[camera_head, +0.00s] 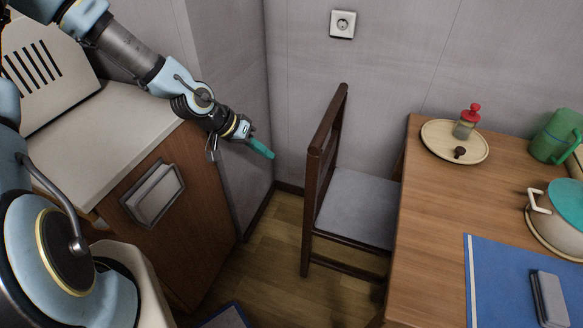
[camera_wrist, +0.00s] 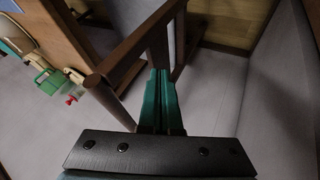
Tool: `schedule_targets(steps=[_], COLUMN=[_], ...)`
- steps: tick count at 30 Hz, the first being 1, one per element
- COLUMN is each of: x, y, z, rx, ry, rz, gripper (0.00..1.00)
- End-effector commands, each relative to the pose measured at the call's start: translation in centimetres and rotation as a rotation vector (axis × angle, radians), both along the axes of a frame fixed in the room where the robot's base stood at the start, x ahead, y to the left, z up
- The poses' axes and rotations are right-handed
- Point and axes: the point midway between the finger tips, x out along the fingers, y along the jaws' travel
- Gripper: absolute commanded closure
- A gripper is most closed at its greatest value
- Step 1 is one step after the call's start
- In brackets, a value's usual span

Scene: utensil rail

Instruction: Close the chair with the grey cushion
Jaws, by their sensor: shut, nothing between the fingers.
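The chair (camera_head: 325,160) has a dark brown wooden frame and a grey cushion (camera_head: 355,205). It stands upright with its backrest to the left and its seat toward the table (camera_head: 425,225), the far side of the seat partly behind the table edge. My gripper (camera_head: 262,149) is shut and empty, to the left of the chair's backrest and apart from it in the head view. In the wrist view my teal fingers (camera_wrist: 160,100) are together, and the chair's dark frame (camera_wrist: 125,65) shows just beyond them; I cannot tell the exact gap.
A wooden cabinet (camera_head: 165,215) with a pale top stands at the left. The table holds a round tray (camera_head: 436,142) with a red-topped jar (camera_head: 466,122), a green pitcher (camera_head: 556,136), a teal-lidded pot (camera_head: 562,215) and a blue mat (camera_head: 505,290). Floor between cabinet and chair is clear.

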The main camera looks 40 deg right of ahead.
Motion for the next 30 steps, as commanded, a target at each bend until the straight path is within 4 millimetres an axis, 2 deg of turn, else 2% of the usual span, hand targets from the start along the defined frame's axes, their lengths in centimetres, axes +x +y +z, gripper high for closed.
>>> schedule_targets(steps=[11, 19, 30], x=[-1.7, -4.3, -4.9], y=[-4.4, -6.1, -6.5], z=[-6.1, -6.1, -6.3], rx=[0.004, 0.003, 0.003], ry=[0.003, 0.001, 0.000], rz=[-0.002, -0.003, 0.001], gripper=[1.00, 1.00, 1.00])
